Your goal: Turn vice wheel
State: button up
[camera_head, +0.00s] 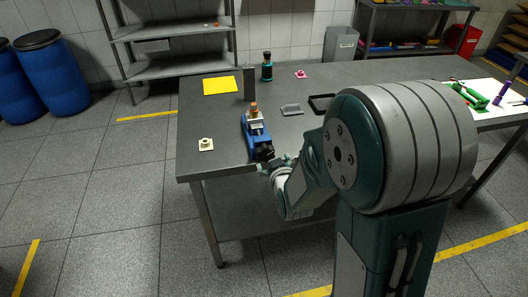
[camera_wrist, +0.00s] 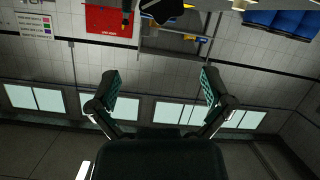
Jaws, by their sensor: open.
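The blue vice (camera_head: 256,132) stands on the grey table near its front left edge. Its dark wheel (camera_head: 264,151) faces the table's front edge. A small orange-topped piece (camera_head: 253,108) sits at the vice's jaws. My gripper (camera_head: 272,162) is just in front of the wheel; whether they touch cannot be told in the head view. In the wrist view my gripper (camera_wrist: 161,88) has its two fingers wide apart with nothing between them. That view looks upside down; a dark shape (camera_wrist: 160,10) at its top edge may be the wheel.
On the table (camera_head: 225,135) are a yellow sheet (camera_head: 220,85), a small cream part (camera_head: 206,144), a dark bottle (camera_head: 267,66) and an upright dark block (camera_head: 249,83) behind the vice. A grey flat piece (camera_head: 291,109) lies right of it. Blue barrels (camera_head: 50,72) stand far left.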

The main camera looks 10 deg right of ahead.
aim_at(266, 155)
notch_tip(266, 155, down, 7)
jog(key=n+t, duration=0.1)
jog(key=t, duration=0.3)
jog(key=w, duration=1)
jog(key=shift+w+r, duration=0.15)
jog(key=shift+w, duration=0.05)
jog(key=c, duration=0.9)
